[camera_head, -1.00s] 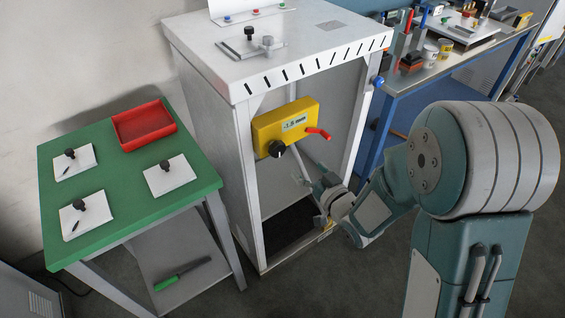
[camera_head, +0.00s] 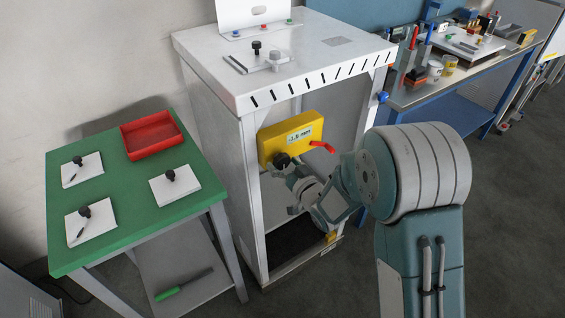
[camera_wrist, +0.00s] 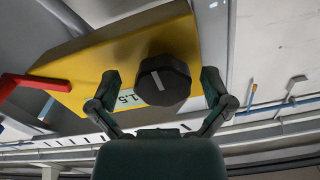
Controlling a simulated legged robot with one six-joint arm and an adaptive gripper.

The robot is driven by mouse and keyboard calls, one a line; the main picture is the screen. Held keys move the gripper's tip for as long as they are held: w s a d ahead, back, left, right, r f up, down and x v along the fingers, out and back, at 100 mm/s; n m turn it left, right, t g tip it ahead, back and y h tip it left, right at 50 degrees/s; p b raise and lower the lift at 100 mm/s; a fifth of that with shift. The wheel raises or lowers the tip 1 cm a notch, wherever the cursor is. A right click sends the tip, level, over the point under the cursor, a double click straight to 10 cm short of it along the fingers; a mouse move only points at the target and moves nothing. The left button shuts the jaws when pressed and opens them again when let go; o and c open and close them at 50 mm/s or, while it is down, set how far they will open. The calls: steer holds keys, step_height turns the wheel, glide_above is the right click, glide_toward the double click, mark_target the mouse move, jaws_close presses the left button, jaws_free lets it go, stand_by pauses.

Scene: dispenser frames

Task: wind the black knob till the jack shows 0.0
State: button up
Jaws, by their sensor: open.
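The yellow jack (camera_head: 290,138) is mounted inside the white cabinet, and its display (camera_head: 300,135) reads -1.5 mm. The black knob (camera_head: 282,160) is on its lower left front. A red lever (camera_head: 322,147) sticks out at the right. In the wrist view the jack (camera_wrist: 95,65) appears turned over, with the knob (camera_wrist: 163,80) showing a white pointer line and partly covering the display (camera_wrist: 127,98). My gripper (camera_wrist: 160,88) is open, with one finger on each side of the knob. I cannot tell whether either finger touches it.
The white cabinet (camera_head: 205,85) frames the jack with posts on both sides. A green table (camera_head: 135,195) with a red tray (camera_head: 151,137) stands at the left. A blue workbench (camera_head: 440,95) stands at the right.

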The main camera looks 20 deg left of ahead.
steer(key=shift+a, duration=0.3)
steer(key=shift+c, duration=0.3)
steer(key=shift+d, duration=0.15)
steer(key=c, duration=1)
steer(key=shift+c, duration=0.2)
steer(key=shift+w+n, duration=0.1)
steer(key=shift+n, duration=0.3)
steer(key=n, duration=0.5)
steer(key=shift+w+d+n, duration=0.1)
steer(key=shift+n, duration=0.3)
steer(key=n, duration=0.5)
steer(key=shift+r, duration=0.1)
steer(key=shift+n, duration=0.3)
steer(key=o, duration=1.1)
